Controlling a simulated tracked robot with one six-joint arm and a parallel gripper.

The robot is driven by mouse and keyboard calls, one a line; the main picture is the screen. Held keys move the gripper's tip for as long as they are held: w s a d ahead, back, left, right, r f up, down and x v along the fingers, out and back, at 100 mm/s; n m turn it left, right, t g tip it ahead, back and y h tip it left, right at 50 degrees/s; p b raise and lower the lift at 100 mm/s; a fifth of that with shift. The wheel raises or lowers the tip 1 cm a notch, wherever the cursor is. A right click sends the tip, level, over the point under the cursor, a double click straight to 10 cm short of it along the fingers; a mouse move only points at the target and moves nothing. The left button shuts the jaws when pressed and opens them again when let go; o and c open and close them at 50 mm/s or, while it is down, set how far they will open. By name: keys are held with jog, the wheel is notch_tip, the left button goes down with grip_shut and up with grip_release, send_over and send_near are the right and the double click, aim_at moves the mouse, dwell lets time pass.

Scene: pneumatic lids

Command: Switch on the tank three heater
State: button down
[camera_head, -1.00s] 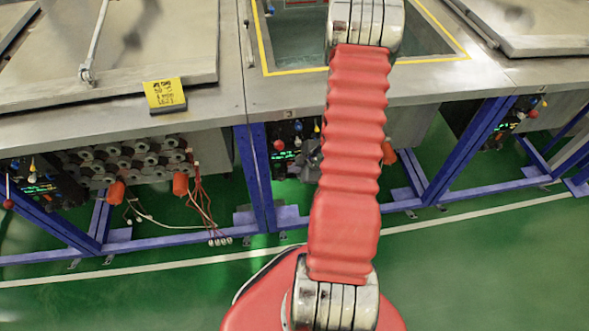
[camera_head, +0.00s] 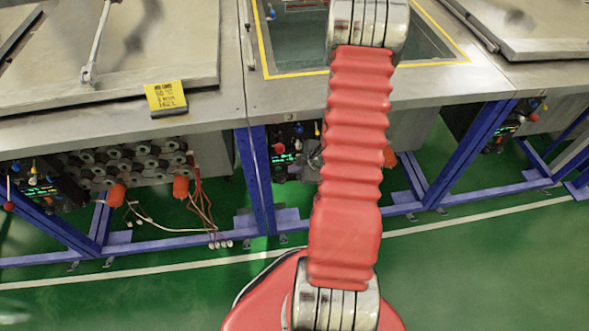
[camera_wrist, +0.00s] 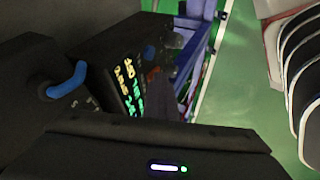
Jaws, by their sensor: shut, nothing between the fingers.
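The tank with the number 3 on its front edge has a dark control panel (camera_head: 285,148) below, with a red knob, a blue knob and lit green text. In the wrist view a dark panel (camera_wrist: 125,80) with yellow and green lit readouts is close, seen at a slant. A blue handle (camera_wrist: 68,80) stands out at its left. My gripper (camera_wrist: 188,92) is a dark shape in front of the panel's right side, shut and empty. Contact with the panel cannot be told. In the head view my red arm hides most of the gripper.
Blue frame legs (camera_head: 255,175) stand beside the panel. Red wires and orange plugs (camera_head: 181,187) hang to the left. Another panel (camera_head: 40,185) is at far left and one (camera_head: 505,130) at right. The green floor (camera_head: 480,260) in front is clear.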

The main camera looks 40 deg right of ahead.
jog(key=s+a+r, duration=0.1)
jog(key=s+r, duration=0.7)
jog(key=s, duration=0.1)
jog(key=shift+a+r, duration=0.25)
jog(key=shift+a, duration=0.15)
dwell(0.4)
jog(key=shift+d, duration=0.1)
